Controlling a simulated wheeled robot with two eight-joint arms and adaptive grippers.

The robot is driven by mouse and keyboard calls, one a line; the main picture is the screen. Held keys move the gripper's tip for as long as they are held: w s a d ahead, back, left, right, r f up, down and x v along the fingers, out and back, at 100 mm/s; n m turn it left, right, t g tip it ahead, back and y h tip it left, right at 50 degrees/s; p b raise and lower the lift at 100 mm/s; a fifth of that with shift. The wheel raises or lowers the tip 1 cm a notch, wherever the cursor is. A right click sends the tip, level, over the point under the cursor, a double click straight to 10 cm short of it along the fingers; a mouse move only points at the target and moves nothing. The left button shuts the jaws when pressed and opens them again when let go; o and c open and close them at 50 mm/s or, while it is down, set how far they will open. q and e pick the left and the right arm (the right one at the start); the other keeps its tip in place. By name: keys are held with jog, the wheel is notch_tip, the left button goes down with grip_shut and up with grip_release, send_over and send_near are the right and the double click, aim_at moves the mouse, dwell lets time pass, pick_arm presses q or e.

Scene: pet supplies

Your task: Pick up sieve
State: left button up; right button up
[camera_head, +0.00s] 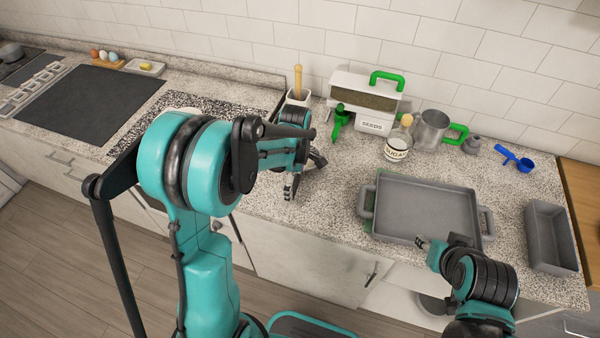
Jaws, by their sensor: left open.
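No sieve shows for certain. A metal cup with a green handle (432,129) stands upright on the counter behind the tray, and I cannot tell whether it is the sieve. My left gripper (304,177) is open and empty above the counter, left of the tray and well left of the metal cup. My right gripper (424,243) is at the tray's front edge. Its fingers are mostly hidden by its own arm, so its opening does not show.
A grey tray (425,207) lies mid-counter, with a grey loaf pan (549,238) to its right. A seeds box (372,121), a labelled jar (397,150), a small grey bottle (472,145) and a blue scoop (524,164) stand or lie behind. A cooktop (90,106) is left.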

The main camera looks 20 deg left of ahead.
pick_arm(q)
jog(key=c, duration=1.5)
jog(key=shift+r, duration=0.15)
jog(key=shift+c, duration=0.2)
notch_tip(320, 180, up, 4)
jog(key=shift+r+p, duration=0.1)
jog(key=shift+p, duration=0.65)
jog(key=s+d+r+p, duration=0.2)
jog(key=d+r, duration=0.4)
jog(key=d, duration=0.5)
jog(key=shift+d+r, duration=0.3)
jog(key=shift+r, duration=0.05)
jog(key=shift+a+f, duration=0.1)
jog(key=shift+a, duration=0.05)
